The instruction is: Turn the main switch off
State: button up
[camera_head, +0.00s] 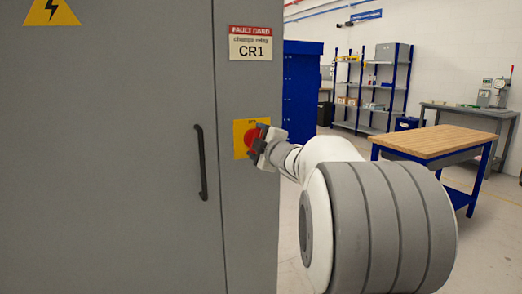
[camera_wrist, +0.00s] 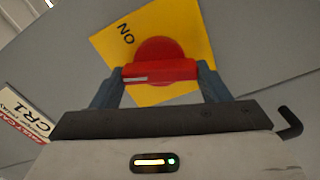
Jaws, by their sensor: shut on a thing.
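The main switch is a red round knob (camera_wrist: 158,47) with a red bar handle (camera_wrist: 165,71) on a yellow plate (camera_wrist: 195,30). In the head view the red switch (camera_head: 251,136) and yellow plate (camera_head: 239,142) are on the grey cabinet's right part. My gripper (camera_wrist: 160,76) is shut on the bar handle, one finger at each end. The handle lies slantwise to the plate's edges, with a white mark near its left end. "ON" is readable at the plate's upper left; the lower plate is partly hidden. My gripper (camera_head: 262,141) reaches it from the right.
The cabinet (camera_head: 110,150) has a black door handle (camera_head: 201,162) left of the switch, also at the wrist view's right edge (camera_wrist: 289,122). A CR1 fault card (camera_head: 251,43) is above the switch. A wood-topped table (camera_head: 435,141) and shelves stand behind my arm.

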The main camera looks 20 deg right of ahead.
jog(key=shift+f+n+b, duration=0.15)
jog(key=shift+n+b, duration=1.05)
jog(key=shift+n, duration=0.7)
jog(key=o, duration=1)
jog(key=s, duration=0.8)
jog(key=shift+d, duration=0.1)
jog(key=shift+w, duration=0.1)
